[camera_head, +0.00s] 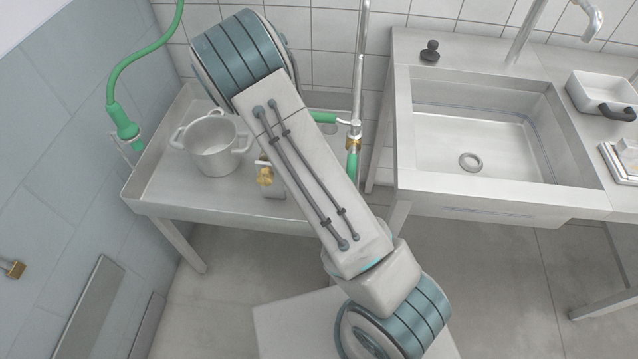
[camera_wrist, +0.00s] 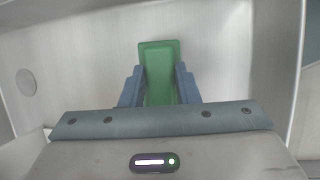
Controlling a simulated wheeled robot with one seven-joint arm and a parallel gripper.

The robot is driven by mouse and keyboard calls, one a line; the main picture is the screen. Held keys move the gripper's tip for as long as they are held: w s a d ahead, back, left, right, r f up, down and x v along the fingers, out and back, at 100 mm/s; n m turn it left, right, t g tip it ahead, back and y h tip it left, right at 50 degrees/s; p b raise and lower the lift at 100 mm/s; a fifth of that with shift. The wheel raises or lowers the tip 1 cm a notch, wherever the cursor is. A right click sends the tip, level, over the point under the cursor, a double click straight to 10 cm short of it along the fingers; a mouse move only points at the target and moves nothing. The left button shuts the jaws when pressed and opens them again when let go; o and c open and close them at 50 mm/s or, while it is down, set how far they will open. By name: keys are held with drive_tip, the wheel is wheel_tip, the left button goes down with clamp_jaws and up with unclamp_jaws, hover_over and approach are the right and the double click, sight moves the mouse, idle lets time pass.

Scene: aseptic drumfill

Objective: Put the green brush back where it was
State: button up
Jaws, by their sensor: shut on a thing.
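The green brush (camera_wrist: 159,60) shows in the wrist view as a green block, between the two blue fingers of my gripper (camera_wrist: 159,86). The gripper is shut on it. Behind the brush is a pale grey metal surface with a round grey disc (camera_wrist: 26,82) at the left and a raised edge at the right. I cannot tell whether the brush touches that surface. In the head view my arm crosses the middle of the picture, and neither gripper nor brush can be made out there.
A steel bench (camera_head: 152,208) with a raised rim stands at left, bearing a two-handled pot (camera_head: 211,146). A green hose nozzle (camera_head: 126,128) hangs on the left wall. At right are a steel sink (camera_head: 440,150), a black knob (camera_head: 429,52) and a white tray (camera_head: 592,92).

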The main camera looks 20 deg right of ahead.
drive_tip(key=shift+w+d+r+g+y+p, duration=0.1)
drive_tip(key=shift+w+d+g+y+p, duration=0.2)
drive_tip(key=shift+w+g, duration=0.35)
drive_tip(key=shift+s+a+f, duration=0.1)
drive_tip(key=shift+s+f, duration=0.1)
drive_tip(key=shift+f, duration=0.65)
drive_tip(key=shift+f, duration=0.2)
drive_tip(key=o, duration=0.9)
drive_tip(key=shift+o, duration=0.2)
drive_tip(key=shift+r, duration=0.15)
drive_tip(key=v, duration=0.7)
drive_tip(key=shift+w+a+r, duration=0.1)
drive_tip(key=shift+r, duration=0.2)
